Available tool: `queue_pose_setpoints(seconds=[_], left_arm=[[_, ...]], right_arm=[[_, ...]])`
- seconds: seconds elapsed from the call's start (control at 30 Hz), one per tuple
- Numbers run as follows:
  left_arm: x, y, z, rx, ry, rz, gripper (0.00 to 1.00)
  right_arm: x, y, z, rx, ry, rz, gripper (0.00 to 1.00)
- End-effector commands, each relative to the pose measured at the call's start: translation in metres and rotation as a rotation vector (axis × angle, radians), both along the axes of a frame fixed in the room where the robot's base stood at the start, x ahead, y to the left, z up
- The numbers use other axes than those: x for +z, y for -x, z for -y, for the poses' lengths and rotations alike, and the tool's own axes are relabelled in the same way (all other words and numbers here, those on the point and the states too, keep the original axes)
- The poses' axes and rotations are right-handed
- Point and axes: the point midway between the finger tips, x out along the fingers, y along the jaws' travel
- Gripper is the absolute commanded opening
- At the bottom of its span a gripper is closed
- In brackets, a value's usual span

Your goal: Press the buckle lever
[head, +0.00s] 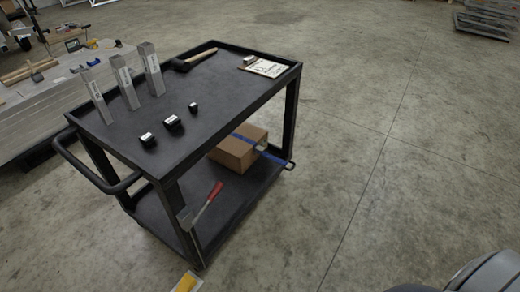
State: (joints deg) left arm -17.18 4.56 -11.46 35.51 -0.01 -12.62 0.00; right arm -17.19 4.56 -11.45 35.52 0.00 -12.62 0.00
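A blue strap (246,137) runs over a brown cardboard box (232,155) on the lower shelf of a black cart. At the strap's right end, near the cart's corner, is a small dark metal piece (290,165) that looks like the buckle. It is too small to tell its lever apart or how the lever stands. Neither of my grippers is in view.
The black cart (180,113) carries upright metal profiles (126,82), small black blocks (172,122), a mallet (196,58) and a clipboard (266,67). A red-handled tool (207,203) is at its near side.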

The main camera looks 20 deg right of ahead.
Motion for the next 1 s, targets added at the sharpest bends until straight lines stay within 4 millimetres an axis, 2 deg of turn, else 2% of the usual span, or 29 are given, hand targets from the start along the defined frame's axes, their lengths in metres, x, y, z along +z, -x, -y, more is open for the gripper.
queue_pose_setpoints(seconds=[0.07,0.37,1.0], left_arm=[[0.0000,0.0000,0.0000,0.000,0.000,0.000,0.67],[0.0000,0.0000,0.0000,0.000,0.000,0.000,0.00],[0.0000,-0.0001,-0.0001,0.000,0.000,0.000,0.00]], right_arm=[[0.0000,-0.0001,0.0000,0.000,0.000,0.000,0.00],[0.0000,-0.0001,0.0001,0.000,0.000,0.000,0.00],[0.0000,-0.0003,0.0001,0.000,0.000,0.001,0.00]])
